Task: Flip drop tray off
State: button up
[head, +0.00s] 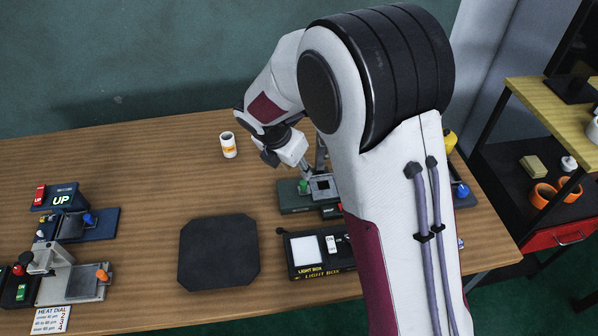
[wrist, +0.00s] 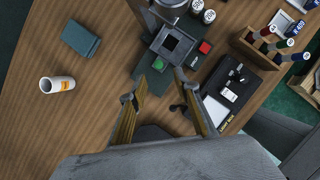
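No part in view is legibly labelled as the drop tray. A dark station (head: 296,197) with a square opening stands right of centre, partly hidden by my arm; in the wrist view it shows a green button (wrist: 158,64) and a red button (wrist: 205,47). At the left, a blue unit (head: 98,224) has a lit "UP" sign (head: 61,199) and a blue knob (head: 89,219). My gripper (head: 302,168) is above the dark station. In the wrist view its fingers (wrist: 168,105) are apart with nothing between them.
A light box (head: 318,254) with a white switch stands in front of the station. A black mat (head: 219,252) lies mid-table. A white canister (head: 228,145) stands behind it. A grey press (head: 82,284) is front left. Table is clear between the mat and left units.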

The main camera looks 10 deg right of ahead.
jog(key=shift+v, duration=1.2)
jog(key=shift+m, duration=0.3)
jog(key=s+d+r+m+y, duration=0.1)
jog(key=s+d+r+m, duration=0.1)
jog(key=s+r+m, duration=0.3)
jog(key=s+d+r+m+t+y, duration=0.1)
jog(key=s+d+r+m, duration=0.2)
jog(key=s+m, duration=0.9)
jog(key=s+d+r+m+t+y, duration=0.1)
jog(key=s+d+r+m, duration=0.2)
jog(key=s+r+m, duration=0.5)
jog(key=shift+s+m, duration=0.7)
jog(key=shift+s, duration=1.5)
